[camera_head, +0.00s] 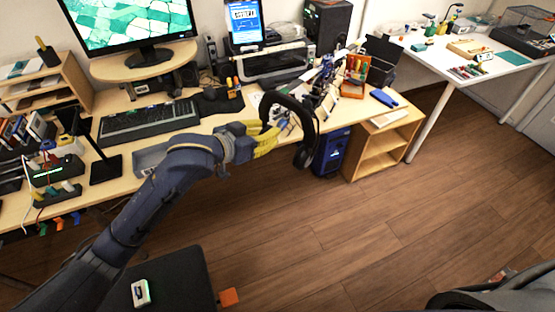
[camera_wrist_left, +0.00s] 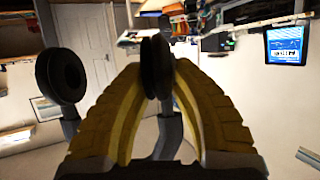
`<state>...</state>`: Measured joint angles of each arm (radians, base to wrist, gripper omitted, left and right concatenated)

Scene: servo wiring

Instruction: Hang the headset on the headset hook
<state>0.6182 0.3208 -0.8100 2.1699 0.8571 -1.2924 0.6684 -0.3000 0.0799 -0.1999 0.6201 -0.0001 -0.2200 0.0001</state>
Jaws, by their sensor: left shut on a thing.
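My left gripper (camera_head: 270,138) has yellow fingers and is shut on the black headset (camera_head: 304,155). It holds the headset in the air near the desk's front edge, with the band arched and one ear cup hanging to the right. In the left wrist view, the fingers of my left gripper (camera_wrist_left: 158,90) close around one side of the headset (camera_wrist_left: 61,75). One ear cup shows between the fingertips and the other stands to the left. I cannot pick out the headset hook in either view. My right gripper is not in view.
The desk (camera_head: 215,123) carries a keyboard (camera_head: 148,121), a monitor (camera_head: 128,22) and a cluttered stand of tools behind the headset. A blue computer tower (camera_head: 332,153) and a low wooden shelf unit (camera_head: 374,155) stand right of the headset. The wooden floor (camera_head: 330,230) in front is mostly clear.

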